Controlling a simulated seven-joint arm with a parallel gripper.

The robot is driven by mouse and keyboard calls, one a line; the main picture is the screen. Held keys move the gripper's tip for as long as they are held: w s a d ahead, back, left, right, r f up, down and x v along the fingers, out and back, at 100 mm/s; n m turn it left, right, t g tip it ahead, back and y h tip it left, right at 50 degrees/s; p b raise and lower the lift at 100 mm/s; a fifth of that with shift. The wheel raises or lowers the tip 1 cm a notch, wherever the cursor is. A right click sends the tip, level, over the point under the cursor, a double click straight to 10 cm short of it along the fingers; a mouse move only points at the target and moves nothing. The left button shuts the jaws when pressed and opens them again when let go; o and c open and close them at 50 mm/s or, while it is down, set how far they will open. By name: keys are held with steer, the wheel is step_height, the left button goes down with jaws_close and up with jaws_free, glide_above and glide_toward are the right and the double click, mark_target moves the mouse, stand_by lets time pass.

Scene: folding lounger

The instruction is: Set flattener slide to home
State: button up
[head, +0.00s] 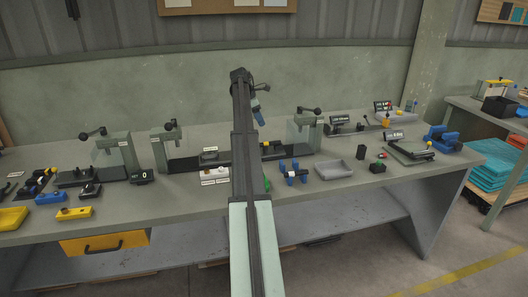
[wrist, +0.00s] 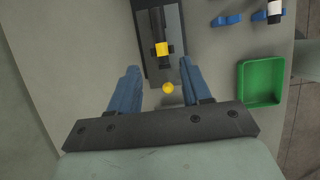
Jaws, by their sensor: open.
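My gripper (wrist: 158,72) is open and empty, its two blue fingers spread apart in the wrist view. Between and beyond them is a dark track (wrist: 177,20) with a yellow block (wrist: 162,48) on a black bar. A small yellow knob (wrist: 168,88) shows between the fingers, apart from both. I cannot tell for sure that this is the flattener slide, and no home mark is readable. In the head view my gripper (head: 258,113) hangs above the bench, near a long dark bed (head: 185,164) between two grey uprights. My own arm hides part of that bed.
A green tray (wrist: 262,84) lies right of the fingers. Blue holders (head: 293,172) and a grey tray (head: 334,169) stand right of my arm. Uprights with black levers (head: 303,130) rise from the bench. The front strip of the bench (head: 185,205) is largely clear.

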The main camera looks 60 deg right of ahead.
mark_target(266, 147)
steer(key=shift+w, duration=0.1)
steer(key=w+a, duration=0.6)
steer(key=a, duration=0.3)
steer(key=s+d+f+m, duration=0.1)
steer(key=d+f, duration=0.1)
steer(key=f, duration=0.2)
steer(key=s+d+f, duration=0.1)
steer(key=f, duration=0.3)
steer(key=s+d+f+m+h, duration=0.1)
steer(key=d+f, duration=0.1)
steer(key=f, duration=0.3)
steer(key=shift+d+f+m+t, duration=0.1)
steer(key=shift+d+m+t, duration=0.2)
steer(key=shift+d, duration=0.05)
jaws_close()
stand_by(0.4)
